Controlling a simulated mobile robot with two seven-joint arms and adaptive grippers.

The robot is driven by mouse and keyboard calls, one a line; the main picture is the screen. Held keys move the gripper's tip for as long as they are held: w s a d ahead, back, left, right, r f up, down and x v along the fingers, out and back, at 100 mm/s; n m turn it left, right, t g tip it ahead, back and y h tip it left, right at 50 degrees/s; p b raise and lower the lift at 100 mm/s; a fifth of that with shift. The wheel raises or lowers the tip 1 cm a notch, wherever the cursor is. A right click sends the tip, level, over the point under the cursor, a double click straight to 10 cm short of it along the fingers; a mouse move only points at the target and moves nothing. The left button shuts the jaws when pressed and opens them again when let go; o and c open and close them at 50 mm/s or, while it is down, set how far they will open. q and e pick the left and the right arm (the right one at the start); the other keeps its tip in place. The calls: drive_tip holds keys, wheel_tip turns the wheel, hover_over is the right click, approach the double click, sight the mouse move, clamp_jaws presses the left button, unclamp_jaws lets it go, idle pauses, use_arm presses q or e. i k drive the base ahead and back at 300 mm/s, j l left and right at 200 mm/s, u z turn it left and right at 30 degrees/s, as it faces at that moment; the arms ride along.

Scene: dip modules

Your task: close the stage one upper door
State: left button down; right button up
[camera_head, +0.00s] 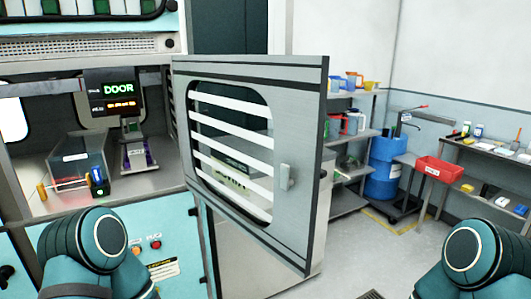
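The upper door (303,150) is a grey framed panel with a dark-edged window and a small light handle (285,177) on its right side. It stands swung open, out from the right side of a lit chamber (150,186). Inside the chamber are a clear box (78,158) and a stand with a display reading DOOR (117,88). Parts of both my arms show at the bottom left and bottom right of the head view, apart from the door. Neither gripper is in view.
Below the chamber is a teal panel (192,246) with buttons. To the right, behind the door, are shelves (352,137), a blue barrel (384,165), a red bin (440,170) and a grey bench (487,151) with small items. Open floor lies between the door and the bench.

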sight(294, 88)
drive_tip(key=i+l+u, duration=0.45)
drive_tip(key=u, duration=0.2)
drive_tip(key=i+l+u, duration=0.15)
drive_tip(key=l+u, duration=0.2)
drive_tip(key=i+l+u, duration=0.15)
drive_tip(key=l+u, duration=0.55)
drive_tip(key=l, duration=0.15)
drive_tip(key=l+u, duration=0.3)
drive_tip(key=l, duration=0.15)
drive_tip(key=k, duration=0.2)
